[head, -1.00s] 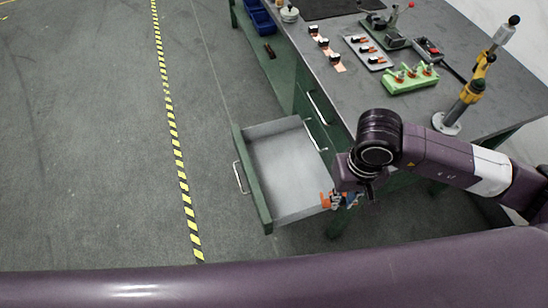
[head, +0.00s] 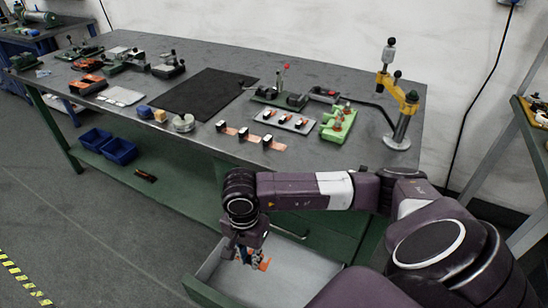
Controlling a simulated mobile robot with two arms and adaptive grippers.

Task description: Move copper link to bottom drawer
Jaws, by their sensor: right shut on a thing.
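My right gripper (head: 250,262) points down over the open bottom drawer (head: 312,266). It is shut on a small orange-copper piece, seemingly the copper link (head: 264,265), largely hidden by the fingers. I cannot tell whether the piece touches the drawer floor. The drawer is green-fronted with a pale grey inside, pulled out under the workbench, and its lower part is cut off by the picture edge. My left gripper is not in view.
The grey workbench (head: 330,90) holds a row of copper strips with black-and-white clips (head: 244,134), a grey tray of similar parts (head: 285,121), a green fixture (head: 338,122), a yellow-handled press (head: 398,100) and a black mat (head: 205,92). Blue bins (head: 118,150) sit on the lower shelf.

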